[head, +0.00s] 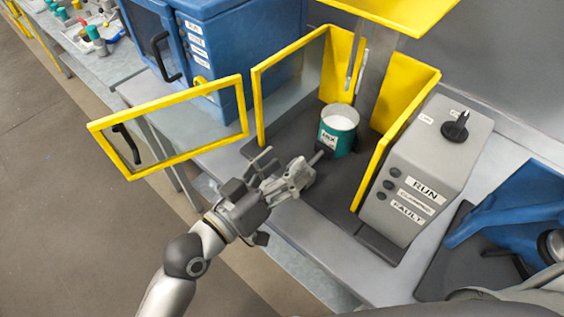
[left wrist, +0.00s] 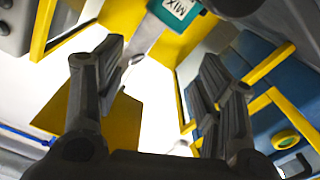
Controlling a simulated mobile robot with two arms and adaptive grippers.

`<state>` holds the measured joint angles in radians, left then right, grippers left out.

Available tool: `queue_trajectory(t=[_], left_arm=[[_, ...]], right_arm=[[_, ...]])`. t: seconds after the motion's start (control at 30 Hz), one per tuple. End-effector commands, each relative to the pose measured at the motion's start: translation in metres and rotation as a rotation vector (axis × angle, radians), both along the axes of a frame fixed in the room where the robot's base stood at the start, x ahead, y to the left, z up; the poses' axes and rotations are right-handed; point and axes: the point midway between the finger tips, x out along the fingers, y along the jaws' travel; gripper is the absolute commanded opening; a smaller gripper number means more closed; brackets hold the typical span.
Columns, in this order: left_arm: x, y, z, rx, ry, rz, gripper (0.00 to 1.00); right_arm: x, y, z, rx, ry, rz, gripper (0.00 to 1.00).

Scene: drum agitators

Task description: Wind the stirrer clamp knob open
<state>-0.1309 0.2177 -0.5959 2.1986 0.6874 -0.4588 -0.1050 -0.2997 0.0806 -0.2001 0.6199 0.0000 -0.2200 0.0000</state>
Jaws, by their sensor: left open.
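A teal can (head: 337,135) with a white top and a MIX label stands inside the yellow-framed agitator bay. The dark clamp knob (head: 319,156) sticks out at the can's lower left, partly hidden by my gripper. My left gripper (head: 284,174) is open, just in front of the knob and apart from the can. In the left wrist view its two fingers (left wrist: 160,58) are spread with nothing between them. The can (left wrist: 178,9) and a dark round part (left wrist: 236,6), perhaps the knob, are at that view's top edge. My right gripper is not in view.
The yellow-framed clear door (head: 170,122) stands swung open left of my gripper. A yellow side panel (head: 397,130) bounds the bay on the right. A grey control box (head: 425,175) with RUN and FAULT labels stands beside it. A blue cabinet (head: 203,60) is behind left.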

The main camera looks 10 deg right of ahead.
Motion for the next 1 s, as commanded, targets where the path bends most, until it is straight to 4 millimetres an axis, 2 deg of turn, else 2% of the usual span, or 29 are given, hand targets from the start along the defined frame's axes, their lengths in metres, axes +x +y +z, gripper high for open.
queue_trajectory(t=[0.1, 0.2, 0.47, 0.57, 0.67, 0.9, 0.97, 1.0], left_arm=[[0.0, 0.0, 0.011, -0.001, -0.001, 0.001, 0.63], [0.0, 0.0, 0.013, 0.0, 0.0, 0.001, 0.63], [0.0, 0.0, 0.013, 0.003, 0.001, 0.001, 0.63], [0.0, 0.005, 0.004, 0.034, 0.017, 0.01, 0.63], [-0.002, 0.019, -0.017, 0.122, 0.063, 0.032, 0.63], [-0.018, 0.08, -0.089, 0.405, 0.249, 0.119, 0.63], [-0.023, 0.099, -0.113, 0.476, 0.313, 0.146, 0.63], [-0.025, 0.111, -0.135, 0.521, 0.358, 0.166, 0.63]], right_arm=[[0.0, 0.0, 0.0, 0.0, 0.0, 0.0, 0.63], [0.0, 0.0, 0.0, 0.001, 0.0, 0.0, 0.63], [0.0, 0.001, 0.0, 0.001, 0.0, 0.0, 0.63], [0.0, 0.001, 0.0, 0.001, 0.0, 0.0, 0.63], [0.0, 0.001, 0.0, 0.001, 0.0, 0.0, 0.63], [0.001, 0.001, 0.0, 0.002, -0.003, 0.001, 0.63], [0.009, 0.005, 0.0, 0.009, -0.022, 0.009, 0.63], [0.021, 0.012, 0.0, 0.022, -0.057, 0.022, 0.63]])
